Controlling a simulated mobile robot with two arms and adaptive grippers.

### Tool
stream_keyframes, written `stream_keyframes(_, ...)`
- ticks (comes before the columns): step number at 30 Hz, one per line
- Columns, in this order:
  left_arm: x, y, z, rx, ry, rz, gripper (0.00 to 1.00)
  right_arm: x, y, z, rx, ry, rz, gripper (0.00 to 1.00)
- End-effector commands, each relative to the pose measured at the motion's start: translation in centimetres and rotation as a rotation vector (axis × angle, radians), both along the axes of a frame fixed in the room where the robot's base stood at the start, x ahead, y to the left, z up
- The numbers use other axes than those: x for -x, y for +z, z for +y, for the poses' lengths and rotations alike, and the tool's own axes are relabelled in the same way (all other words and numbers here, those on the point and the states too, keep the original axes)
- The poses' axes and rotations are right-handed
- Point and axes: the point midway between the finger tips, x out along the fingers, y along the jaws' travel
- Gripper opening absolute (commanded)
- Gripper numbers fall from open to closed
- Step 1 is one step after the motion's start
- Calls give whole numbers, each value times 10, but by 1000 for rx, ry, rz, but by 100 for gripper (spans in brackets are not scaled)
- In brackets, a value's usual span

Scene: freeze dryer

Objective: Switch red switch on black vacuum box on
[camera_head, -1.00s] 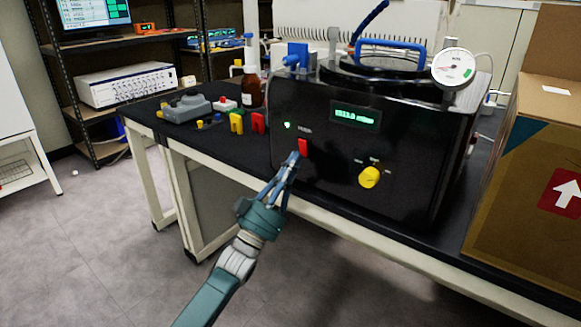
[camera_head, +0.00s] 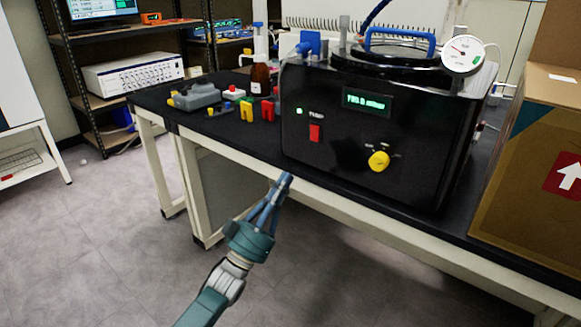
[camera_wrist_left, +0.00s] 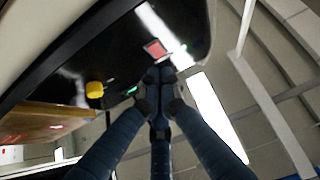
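The black vacuum box (camera_head: 350,150) stands on the dark bench top. Its red switch (camera_head: 315,132) is on the front panel, below a lit green light (camera_head: 299,111) and left of a yellow knob (camera_head: 379,161). A green display (camera_head: 366,101) is lit. My left gripper (camera_head: 284,182) is below and left of the switch, in front of the bench edge, apart from the box. In the left wrist view its fingertips (camera_wrist_left: 160,76) are together, with nothing seen between them, and the red switch (camera_wrist_left: 154,49) shows just past them. My right gripper is not in view.
A cardboard box (camera_head: 530,170) stands at the right on the bench (camera_head: 262,150). Red and yellow parts, a grey device (camera_head: 195,97) and a brown bottle (camera_head: 260,80) sit left of the vacuum box. Open floor lies in front of the bench.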

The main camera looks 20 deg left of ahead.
Motion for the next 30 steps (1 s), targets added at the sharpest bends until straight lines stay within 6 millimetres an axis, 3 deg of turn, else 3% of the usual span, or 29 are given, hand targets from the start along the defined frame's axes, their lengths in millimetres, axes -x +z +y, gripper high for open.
stream_keyframes(6, 15, -20, 5, 0, 0, 1, 0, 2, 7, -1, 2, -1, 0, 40)
stream_keyframes(24, 16, -26, 5, -2, 2, 11, 0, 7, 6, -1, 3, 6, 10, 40)
stream_keyframes(27, 12, -45, 1, -12, 20, 88, 0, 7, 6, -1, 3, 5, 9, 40)
stream_keyframes(29, 10, -68, -4, -28, 42, 180, 0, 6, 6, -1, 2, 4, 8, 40)
stream_keyframes(30, 8, -89, -7, -42, 60, 260, 0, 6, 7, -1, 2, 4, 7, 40)
